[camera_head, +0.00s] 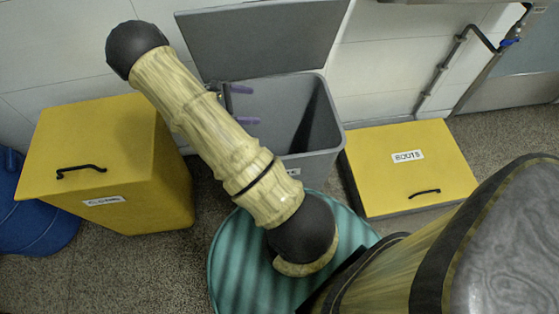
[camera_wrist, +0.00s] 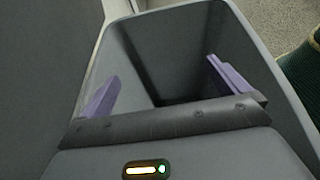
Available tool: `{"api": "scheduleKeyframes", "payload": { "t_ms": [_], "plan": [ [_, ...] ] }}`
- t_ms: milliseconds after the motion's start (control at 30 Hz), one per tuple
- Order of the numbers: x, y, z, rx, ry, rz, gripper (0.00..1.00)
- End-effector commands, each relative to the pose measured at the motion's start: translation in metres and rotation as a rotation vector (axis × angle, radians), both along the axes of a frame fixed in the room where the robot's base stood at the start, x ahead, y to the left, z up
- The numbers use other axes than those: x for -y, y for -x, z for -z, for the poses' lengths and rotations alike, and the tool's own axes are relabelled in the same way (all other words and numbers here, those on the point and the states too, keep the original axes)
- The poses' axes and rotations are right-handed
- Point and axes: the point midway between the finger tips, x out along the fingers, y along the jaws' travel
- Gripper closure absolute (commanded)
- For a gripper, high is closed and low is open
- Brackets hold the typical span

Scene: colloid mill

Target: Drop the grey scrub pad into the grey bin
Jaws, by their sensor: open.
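The grey bin (camera_head: 318,164) stands against the tiled wall, its grey lid (camera_head: 268,42) tipped up at the back. My gripper (camera_head: 243,104) is over the bin's mouth, with its two purple fingers apart. In the wrist view my gripper (camera_wrist: 163,74) points down into the bin (camera_wrist: 262,62), and the space between the fingers looks empty. The bin's bottom is dark, and its contents cannot be made out. No grey scrub pad can be made out in either view.
A yellow lidded container (camera_head: 150,170) stands left of the bin, beside a blue one (camera_head: 45,235). A low yellow box labelled BOOTS (camera_head: 385,175) is on the right. A round green striped surface (camera_head: 235,260) lies in front. Pipework (camera_head: 447,65) runs along the right wall.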

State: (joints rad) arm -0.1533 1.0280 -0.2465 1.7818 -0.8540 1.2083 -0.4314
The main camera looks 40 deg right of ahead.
Motion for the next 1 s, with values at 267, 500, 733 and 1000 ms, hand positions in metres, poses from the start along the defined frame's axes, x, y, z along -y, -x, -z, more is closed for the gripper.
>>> {"api": "scheduleKeyframes", "payload": {
  "t_ms": [267, 500, 733, 1000],
  "plan": [
    [-0.046, -0.025, -0.022, 0.001, -0.001, -0.004, 0.0],
    [-0.063, -0.034, -0.029, -0.001, 0.0, 0.0, 0.0],
    [-0.063, -0.034, -0.029, -0.001, -0.001, 0.001, 0.0],
    [-0.064, -0.034, -0.029, 0.0, 0.0, -0.001, 0.0]
  ]
}}
